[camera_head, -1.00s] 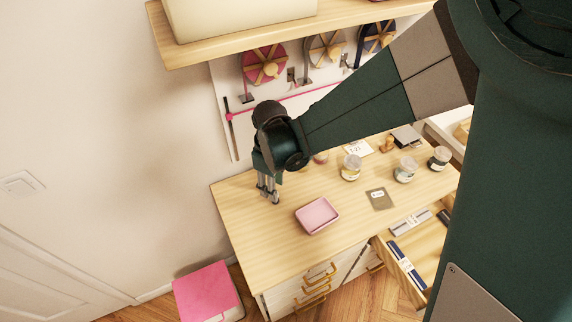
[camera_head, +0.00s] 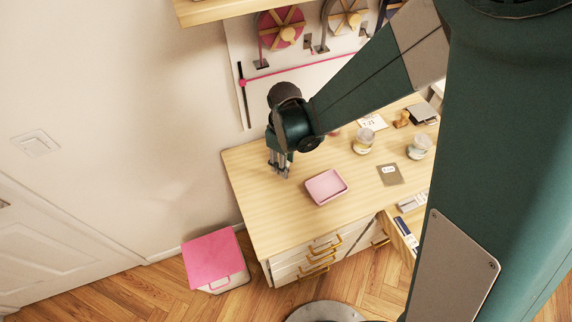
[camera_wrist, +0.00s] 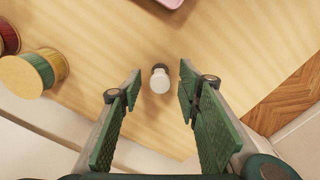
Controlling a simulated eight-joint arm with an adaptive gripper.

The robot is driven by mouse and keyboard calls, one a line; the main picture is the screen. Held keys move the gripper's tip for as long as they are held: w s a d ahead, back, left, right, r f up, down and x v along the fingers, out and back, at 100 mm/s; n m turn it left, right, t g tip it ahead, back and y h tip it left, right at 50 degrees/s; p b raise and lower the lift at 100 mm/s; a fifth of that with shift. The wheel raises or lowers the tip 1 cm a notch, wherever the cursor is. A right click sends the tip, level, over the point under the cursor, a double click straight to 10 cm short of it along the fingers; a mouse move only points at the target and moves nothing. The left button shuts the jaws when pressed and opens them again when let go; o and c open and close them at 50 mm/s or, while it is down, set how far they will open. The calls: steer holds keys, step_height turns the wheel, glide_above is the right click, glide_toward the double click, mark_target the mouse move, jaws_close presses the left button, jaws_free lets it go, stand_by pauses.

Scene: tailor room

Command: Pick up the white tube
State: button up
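In the wrist view, a small white rounded object (camera_wrist: 160,80), apparently the white tube seen end-on, sits on the wooden tabletop. A dark part shows at its far end. My gripper (camera_wrist: 160,90) is open, with its two green-padded fingers apart on the left and right of the object. The object shows in the gap between the fingertips, and neither finger touches it in the picture. In the head view, my gripper (camera_head: 279,168) points down over the table's left part. I cannot make out the tube there; the gripper likely hides it.
A pink tray (camera_head: 326,186) lies right of my gripper. Thread spools (camera_wrist: 38,72) stand at left in the wrist view. Jars (camera_head: 364,141) and a card (camera_head: 390,174) are farther right. A drawer (camera_head: 408,228) is open.

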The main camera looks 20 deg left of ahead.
steer(key=shift+f, duration=0.6)
steer(key=c, duration=1)
